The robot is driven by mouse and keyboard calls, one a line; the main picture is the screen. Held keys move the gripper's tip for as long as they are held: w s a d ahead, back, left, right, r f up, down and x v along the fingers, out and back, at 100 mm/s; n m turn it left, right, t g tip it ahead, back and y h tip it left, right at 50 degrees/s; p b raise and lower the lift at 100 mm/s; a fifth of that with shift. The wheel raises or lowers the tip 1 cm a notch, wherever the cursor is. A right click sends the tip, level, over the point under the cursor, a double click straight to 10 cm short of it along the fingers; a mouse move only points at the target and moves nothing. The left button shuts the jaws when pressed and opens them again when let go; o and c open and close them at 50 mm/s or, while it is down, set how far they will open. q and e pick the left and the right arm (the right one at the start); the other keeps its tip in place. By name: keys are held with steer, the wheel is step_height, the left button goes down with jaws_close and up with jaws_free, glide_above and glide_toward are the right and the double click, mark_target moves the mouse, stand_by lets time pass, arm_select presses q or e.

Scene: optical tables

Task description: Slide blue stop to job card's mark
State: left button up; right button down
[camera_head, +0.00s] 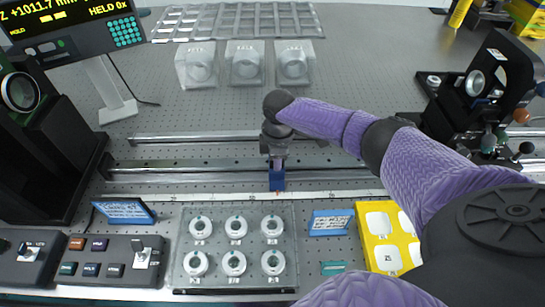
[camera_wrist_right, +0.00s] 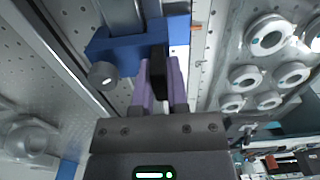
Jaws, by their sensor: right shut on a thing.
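The blue stop (camera_head: 277,181) sits on the long metal rail (camera_head: 215,177), near the middle of its visible length. In the wrist view the blue stop (camera_wrist_right: 125,48) shows as a block with a round knob and a black tab. My right gripper (camera_head: 277,159) reaches down onto the stop from above. In the wrist view its purple fingers (camera_wrist_right: 160,82) are shut around the black tab. A ruler strip (camera_head: 230,196) runs along the front of the rail. Two blue-edged cards, left (camera_head: 124,211) and right (camera_head: 330,222), stand in front; their writing is too small to read. My left gripper is out of view.
A clear tray with several white rings (camera_head: 234,229) lies in front of the rail. A yellow tray (camera_head: 370,225) is at right, button boxes (camera_head: 110,258) at left. Three clear blocks (camera_head: 245,64) stand behind.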

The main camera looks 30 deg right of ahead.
steer(key=s+d, duration=0.2)
steer(key=d, duration=0.1)
steer(key=s+d+p, duration=0.1)
steer(key=s+d, duration=0.1)
steer(key=d, duration=0.2)
steer(key=s+d+p, duration=0.1)
steer(key=s+d, duration=0.2)
steer(key=d, duration=0.1)
steer(key=shift+d, duration=0.1)
steer(key=shift+s+d, duration=0.1)
steer(key=shift+d, duration=0.15)
steer(key=c, duration=0.6)
jaws_free()
steer(key=shift+c, duration=0.2)
steer(key=shift+r, duration=0.1)
